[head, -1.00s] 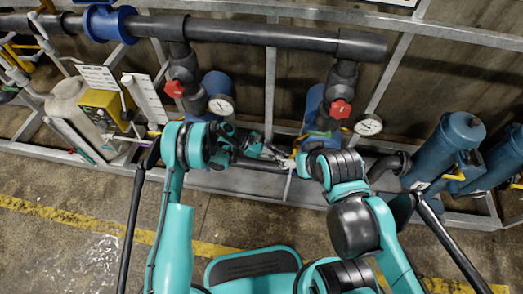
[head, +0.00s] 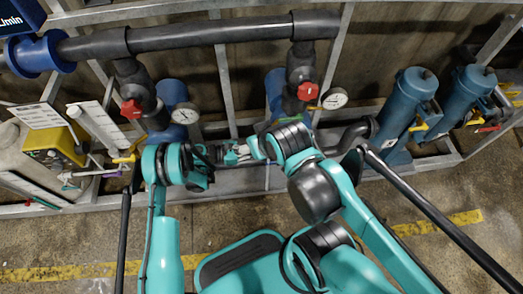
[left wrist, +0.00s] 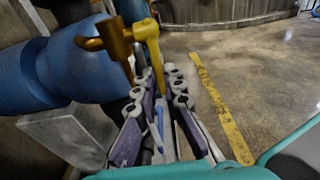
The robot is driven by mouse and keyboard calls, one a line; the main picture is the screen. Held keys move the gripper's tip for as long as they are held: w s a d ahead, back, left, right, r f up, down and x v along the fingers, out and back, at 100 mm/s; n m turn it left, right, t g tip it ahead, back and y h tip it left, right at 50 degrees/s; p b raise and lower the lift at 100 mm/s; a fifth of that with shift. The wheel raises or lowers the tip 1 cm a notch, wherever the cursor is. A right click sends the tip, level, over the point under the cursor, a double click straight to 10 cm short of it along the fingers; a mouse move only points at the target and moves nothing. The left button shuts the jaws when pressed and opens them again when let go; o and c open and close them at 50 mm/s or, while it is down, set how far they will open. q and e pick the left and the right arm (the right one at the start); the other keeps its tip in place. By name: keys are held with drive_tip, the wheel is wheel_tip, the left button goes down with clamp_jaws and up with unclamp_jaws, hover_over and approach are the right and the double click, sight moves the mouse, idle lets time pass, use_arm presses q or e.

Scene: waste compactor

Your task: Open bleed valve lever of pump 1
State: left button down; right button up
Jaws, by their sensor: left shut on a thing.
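In the left wrist view, a yellow valve lever (left wrist: 152,50) hangs down from a brass-coloured valve (left wrist: 116,36). My left gripper (left wrist: 157,88) is closed around the lever's lower end, with grey and purple fingers on both sides. A blue pump body (left wrist: 75,68) is just left of the valve. In the head view, my left gripper (head: 236,154) points right, low in front of the pipe frame, and the lever cannot be made out there. The end of my right arm (head: 258,148) is close by; its fingers are too small to read.
Two red valve handles (head: 131,108) (head: 306,91) and pressure gauges (head: 185,113) (head: 334,98) sit above the arms. A grey frame rail (head: 80,199) runs along the floor. Blue cylinders (head: 409,103) stand at right. The floor in front is clear, with a yellow line (head: 70,271).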

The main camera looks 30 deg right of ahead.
use_arm(q)
drive_tip(key=c, duration=1.6)
unclamp_jaws()
drive_tip(key=v, duration=1.2)
drive_tip(key=shift+f, duration=0.1)
